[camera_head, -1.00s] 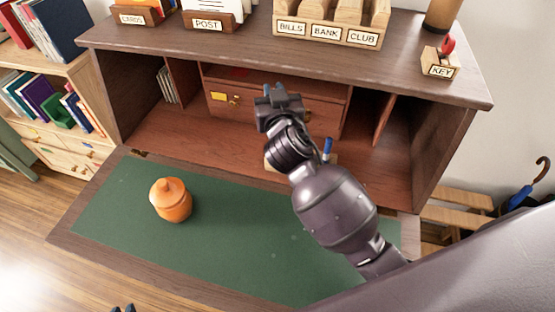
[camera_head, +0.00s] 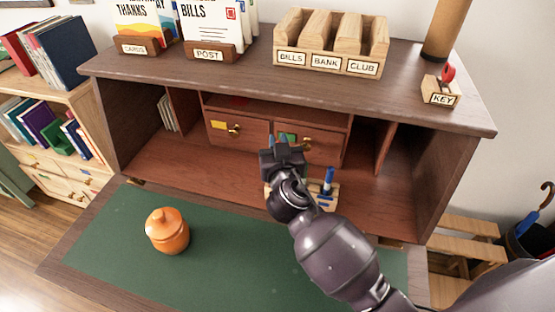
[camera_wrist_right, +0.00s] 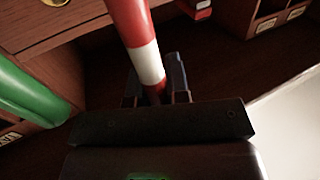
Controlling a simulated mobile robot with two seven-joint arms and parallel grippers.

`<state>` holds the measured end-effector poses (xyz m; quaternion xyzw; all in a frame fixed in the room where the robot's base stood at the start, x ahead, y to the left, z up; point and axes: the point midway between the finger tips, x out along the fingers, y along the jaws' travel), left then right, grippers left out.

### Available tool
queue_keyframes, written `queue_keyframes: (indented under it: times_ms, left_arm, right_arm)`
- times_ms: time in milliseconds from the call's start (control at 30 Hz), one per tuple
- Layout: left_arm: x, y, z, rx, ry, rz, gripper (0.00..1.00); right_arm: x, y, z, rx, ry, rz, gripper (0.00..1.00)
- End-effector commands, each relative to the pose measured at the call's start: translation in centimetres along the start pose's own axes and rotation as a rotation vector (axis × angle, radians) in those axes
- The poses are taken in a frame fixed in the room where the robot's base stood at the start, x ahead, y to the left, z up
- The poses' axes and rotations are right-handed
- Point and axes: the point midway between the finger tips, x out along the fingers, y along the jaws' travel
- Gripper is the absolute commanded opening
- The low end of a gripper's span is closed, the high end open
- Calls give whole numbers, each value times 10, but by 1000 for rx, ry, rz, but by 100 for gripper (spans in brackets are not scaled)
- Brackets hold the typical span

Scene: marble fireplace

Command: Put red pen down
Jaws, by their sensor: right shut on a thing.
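The red pen (camera_wrist_right: 128,20), red with a white band, shows in the right wrist view. It stands between the fingers of my right gripper (camera_wrist_right: 158,90), which is shut on it. In the head view my right gripper (camera_head: 282,148) is in front of the right small drawer (camera_head: 322,146), and the pen in it is hidden. A wooden pen holder (camera_head: 326,205) with a blue pen (camera_head: 328,180) stands in the desk, just right of the gripper; the wrist hides its left part. My left gripper is out of view.
An orange lidded jar (camera_head: 168,237) stands on the green desk mat (camera_head: 105,240). A key block (camera_head: 441,92) and a labelled wooden organizer (camera_head: 330,62) stand on the desk top. A large green object (camera_wrist_right: 30,92) is close at left in the wrist view. The mat's middle is clear.

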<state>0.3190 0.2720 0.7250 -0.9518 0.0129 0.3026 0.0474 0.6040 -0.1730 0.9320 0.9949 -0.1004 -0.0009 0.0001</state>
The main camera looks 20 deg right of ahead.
Motion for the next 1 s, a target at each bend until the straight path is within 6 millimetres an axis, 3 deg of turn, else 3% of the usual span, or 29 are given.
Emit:
queue_keyframes:
  times_ms: [300, 600, 867, 900, 1000]
  left_arm:
    - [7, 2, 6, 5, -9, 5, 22]
    - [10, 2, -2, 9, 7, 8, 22]
    - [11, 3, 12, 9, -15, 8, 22]
    - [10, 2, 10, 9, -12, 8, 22]
    - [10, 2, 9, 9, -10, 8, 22]
  right_arm:
    - [0, 0, 43, -1, -4, 0, 0]
    - [0, 0, 44, 0, 1, 0, 0]
    - [0, 0, 51, 1, -1, -1, 0]
    - [0, 0, 49, 1, 1, -1, 22]
    - [0, 0, 48, 1, 2, -1, 37]
